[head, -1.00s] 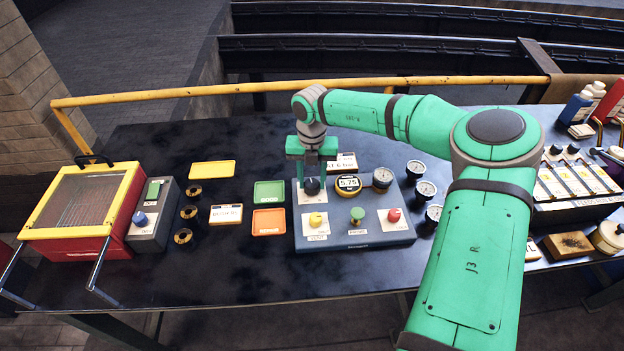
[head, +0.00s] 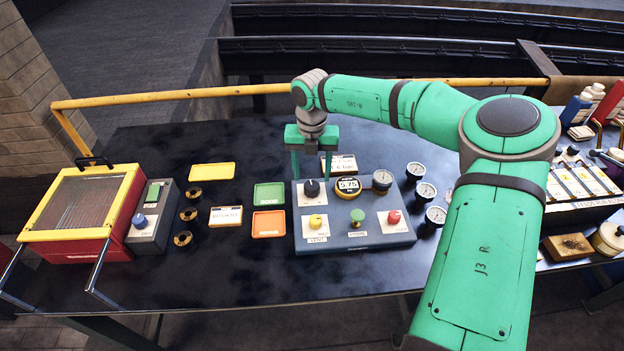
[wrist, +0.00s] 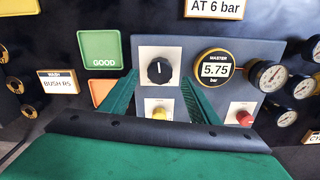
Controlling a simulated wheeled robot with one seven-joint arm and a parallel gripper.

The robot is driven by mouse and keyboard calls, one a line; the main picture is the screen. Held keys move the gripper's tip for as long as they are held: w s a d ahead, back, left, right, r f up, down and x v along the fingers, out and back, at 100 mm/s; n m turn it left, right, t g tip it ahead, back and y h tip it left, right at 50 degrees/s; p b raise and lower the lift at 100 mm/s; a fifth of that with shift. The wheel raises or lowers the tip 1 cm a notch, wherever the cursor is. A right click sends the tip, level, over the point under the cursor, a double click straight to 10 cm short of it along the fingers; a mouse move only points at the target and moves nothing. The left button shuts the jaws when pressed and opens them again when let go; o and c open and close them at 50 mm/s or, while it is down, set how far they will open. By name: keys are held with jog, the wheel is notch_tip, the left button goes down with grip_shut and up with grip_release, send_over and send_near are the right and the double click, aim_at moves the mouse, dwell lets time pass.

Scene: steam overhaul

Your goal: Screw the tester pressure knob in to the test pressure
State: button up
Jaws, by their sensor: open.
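The black pressure knob (head: 312,188) sits on a white plate at the upper left of the blue-grey tester (head: 335,240). In the wrist view the knob (wrist: 159,71) has its white mark roughly upright. My gripper (head: 312,172) is open and empty above the knob. Its fingers are spread on either side, apart from the knob in the wrist view. The yellow-rimmed master gauge (head: 348,187) reads 5.75 in the wrist view (wrist: 215,69). A sign (wrist: 215,8) behind it reads "AT 6 bar".
The tester also carries a yellow knob (head: 316,221), a green knob (head: 357,216), a red knob (head: 394,217) and a dial gauge (head: 382,180). Loose gauges (head: 425,192) stand to its right. Green (head: 269,195) and orange (head: 268,224) trays lie to its left.

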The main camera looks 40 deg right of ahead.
aim_at(311, 185)
notch_tip(311, 185, up, 7)
dwell(0.3)
jog(key=shift+f, duration=0.1)
dwell(0.4)
